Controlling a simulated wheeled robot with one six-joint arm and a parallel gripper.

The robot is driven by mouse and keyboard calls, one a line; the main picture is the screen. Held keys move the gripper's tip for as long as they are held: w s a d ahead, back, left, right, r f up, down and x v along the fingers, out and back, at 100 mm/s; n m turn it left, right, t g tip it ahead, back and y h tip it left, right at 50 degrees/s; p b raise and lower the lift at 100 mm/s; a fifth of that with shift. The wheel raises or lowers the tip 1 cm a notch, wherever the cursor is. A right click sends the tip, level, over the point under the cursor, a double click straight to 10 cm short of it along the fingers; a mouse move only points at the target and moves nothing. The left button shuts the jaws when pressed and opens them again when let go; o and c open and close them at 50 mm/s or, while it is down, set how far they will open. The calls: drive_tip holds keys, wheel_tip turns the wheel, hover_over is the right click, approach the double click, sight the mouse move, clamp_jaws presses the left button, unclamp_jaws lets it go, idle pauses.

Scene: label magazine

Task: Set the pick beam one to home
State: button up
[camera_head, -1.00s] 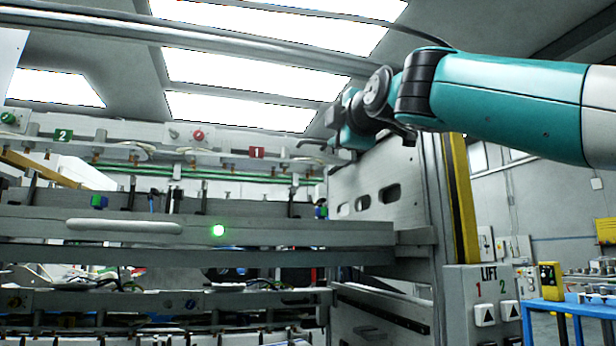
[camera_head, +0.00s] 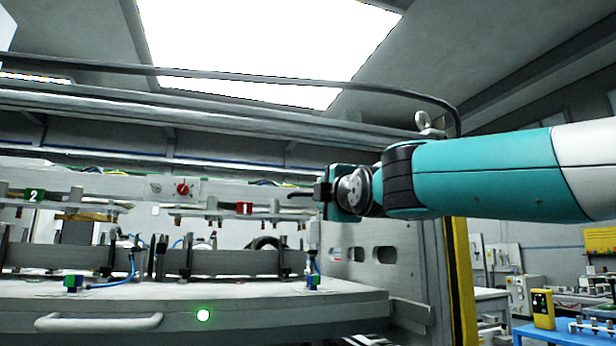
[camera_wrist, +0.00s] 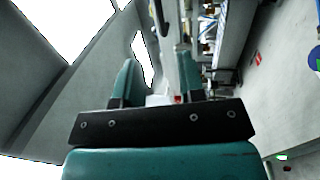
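Pick beam one is the grey rail with suction fittings (camera_head: 225,211) under the red label 1 (camera_head: 244,208), at centre left in the head view. A red knob (camera_head: 183,188) sits on a pale panel just above the rail. My gripper (camera_head: 298,190) is level with the beam's right end in the picture and points left. I cannot tell whether it touches the beam; a gap seems to lie between it and the knob. In the wrist view my gripper's two teal fingers (camera_wrist: 158,80) stand apart with nothing held between them.
Pick beam two (camera_head: 65,204), with the green label 2 (camera_head: 33,195), lies further left. Below is a grey drawer (camera_head: 270,305) with a handle (camera_head: 98,322) and a green light (camera_head: 204,315). A yellow-edged post (camera_head: 462,275) and a blue table (camera_head: 560,335) stand at right.

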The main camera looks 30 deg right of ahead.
sight(309, 195)
drive_tip(key=p+x, duration=0.6)
drive_tip(key=x, duration=0.7)
clamp_jaws()
